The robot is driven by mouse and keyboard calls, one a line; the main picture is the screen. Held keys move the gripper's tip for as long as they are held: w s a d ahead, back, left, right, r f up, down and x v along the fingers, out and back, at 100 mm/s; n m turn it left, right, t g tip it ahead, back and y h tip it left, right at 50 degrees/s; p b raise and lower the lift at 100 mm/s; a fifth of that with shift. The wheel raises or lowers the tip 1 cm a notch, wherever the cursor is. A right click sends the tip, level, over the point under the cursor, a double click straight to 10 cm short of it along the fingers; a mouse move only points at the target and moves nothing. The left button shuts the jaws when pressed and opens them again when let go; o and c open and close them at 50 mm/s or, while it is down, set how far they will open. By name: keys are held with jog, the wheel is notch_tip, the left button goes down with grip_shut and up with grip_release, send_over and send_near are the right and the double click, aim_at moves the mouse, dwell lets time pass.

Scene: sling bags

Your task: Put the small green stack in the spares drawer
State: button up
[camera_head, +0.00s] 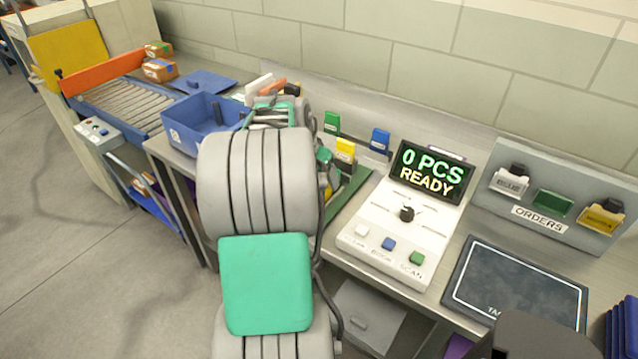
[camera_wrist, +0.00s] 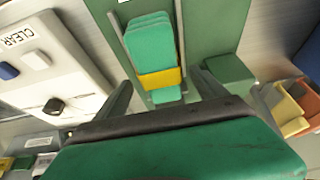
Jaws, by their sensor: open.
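A mint-green stack (camera_wrist: 150,42) with a yellow band (camera_wrist: 158,78) around it lies between two thin grey rails on a dark green board in the wrist view. My gripper (camera_wrist: 164,82) is open, with its two dark fingers spread on either side of the stack's near end; I see no contact. In the head view my arm hides the stack and most of the gripper. A pale grey, drawer-like unit (camera_head: 367,316) sits under the bench; I see no label on it and cannot tell that it is the spares drawer.
A white console (camera_head: 390,230) reading "0 PCS READY" stands right of my arm. Beyond it are a dark mat (camera_head: 515,290) and an orders rack (camera_head: 548,205). A blue bin (camera_head: 205,120) and a roller conveyor (camera_head: 120,100) are left. Small green, blue and yellow blocks stand behind.

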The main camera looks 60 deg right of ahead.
jog(key=x, duration=0.2)
jog(key=shift+d+f, duration=0.15)
jog(key=shift+f, duration=0.1)
jog(key=shift+c, duration=0.3)
jog(key=shift+r, duration=0.1)
grip_shut()
